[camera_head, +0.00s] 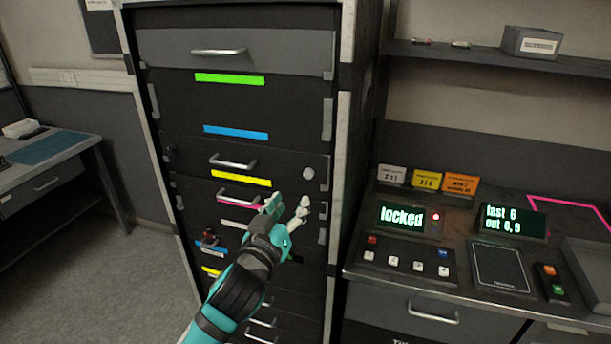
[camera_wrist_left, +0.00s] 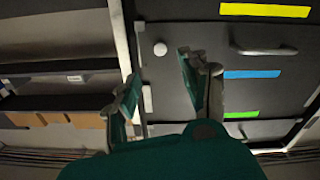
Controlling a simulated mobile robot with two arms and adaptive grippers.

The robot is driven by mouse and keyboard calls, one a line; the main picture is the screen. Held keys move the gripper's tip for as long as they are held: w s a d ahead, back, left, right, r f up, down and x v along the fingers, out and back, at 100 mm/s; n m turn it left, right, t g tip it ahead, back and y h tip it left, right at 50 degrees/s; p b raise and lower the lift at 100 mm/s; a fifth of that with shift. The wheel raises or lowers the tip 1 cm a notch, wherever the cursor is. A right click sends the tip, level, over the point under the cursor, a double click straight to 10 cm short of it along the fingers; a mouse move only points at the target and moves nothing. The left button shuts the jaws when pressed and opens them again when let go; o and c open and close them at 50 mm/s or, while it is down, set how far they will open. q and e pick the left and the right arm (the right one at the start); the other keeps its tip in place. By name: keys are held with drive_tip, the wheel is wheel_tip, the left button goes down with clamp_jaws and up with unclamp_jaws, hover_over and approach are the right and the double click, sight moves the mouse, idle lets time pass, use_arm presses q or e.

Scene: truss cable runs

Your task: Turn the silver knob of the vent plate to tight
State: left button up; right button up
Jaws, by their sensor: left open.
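The silver knob (camera_head: 308,173) is a small round disc on the right part of a dark plate (camera_head: 285,160) in the tall rack, right of a bar handle. It also shows in the left wrist view (camera_wrist_left: 160,48), where the rack appears upside down. My left gripper (camera_head: 287,204) is open and empty. In the head view it is just below the knob and slightly left. In the left wrist view, the knob shows beyond the fingertips (camera_wrist_left: 159,66), between them, not gripped. I cannot read any tight mark on the plate. My right gripper is not in view.
Bar handles (camera_head: 233,162) stick out left of the knob. A small red part (camera_head: 208,236) sits lower left on the rack. The rack's right post (camera_head: 350,150) stands beside a console desk with a "locked" display (camera_head: 401,216). Open floor (camera_head: 110,265) lies left.

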sight(308, 176)
use_arm(q)
drive_tip(key=p+x, duration=0.2)
drive_tip(key=x, duration=0.8)
drive_tip(key=shift+w+d, duration=0.15)
drive_tip(key=shift+w, duration=0.25)
drive_tip(key=shift+c, duration=0.6)
clamp_jaws()
